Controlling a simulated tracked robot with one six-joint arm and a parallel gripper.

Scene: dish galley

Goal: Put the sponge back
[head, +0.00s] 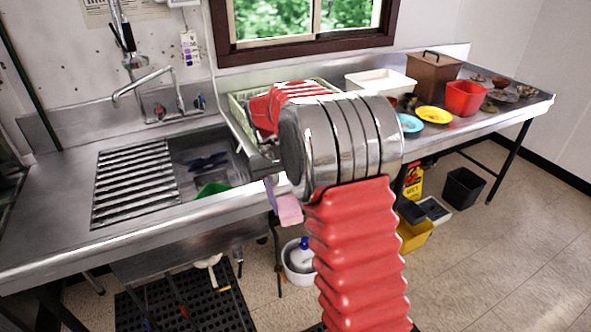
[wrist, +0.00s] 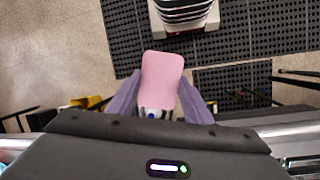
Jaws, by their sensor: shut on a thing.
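The pink sponge (head: 289,210) is held in my gripper (head: 271,193), in front of the counter's front edge and below the level of its top. In the wrist view the sponge (wrist: 162,80) stands out between the two purple fingers of my gripper (wrist: 161,98), which are shut on it. Only the lower part of the sponge and one finger show clearly in the head view; my red-sleeved arm hides the rest of the gripper.
The sink (head: 210,155) holds dark utensils and something green. A dish rack (head: 238,110) stands behind my arm. Farther right are a white tub (head: 380,82), a brown box (head: 431,78), a red bin (head: 465,98) and a yellow plate (head: 434,115). A white bucket (head: 297,270) stands on the floor.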

